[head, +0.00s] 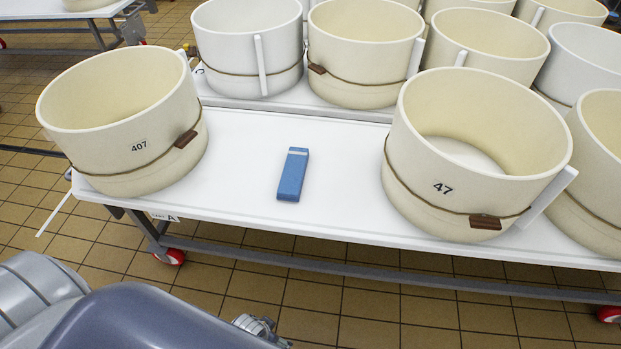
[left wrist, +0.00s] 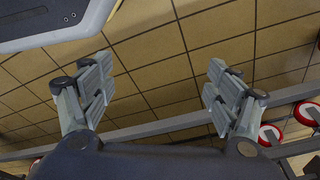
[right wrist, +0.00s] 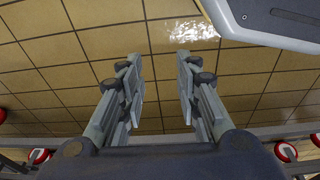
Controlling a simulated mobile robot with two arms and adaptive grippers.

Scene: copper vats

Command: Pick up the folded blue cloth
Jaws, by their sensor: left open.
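In the head view, a small part of a gripper shows at the bottom, in front of the table and apart from the cloth.
More tubs (head: 365,65) stand behind. The table surface around the cloth is clear. The table frame has red wheels (head: 170,257) below its front edge.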

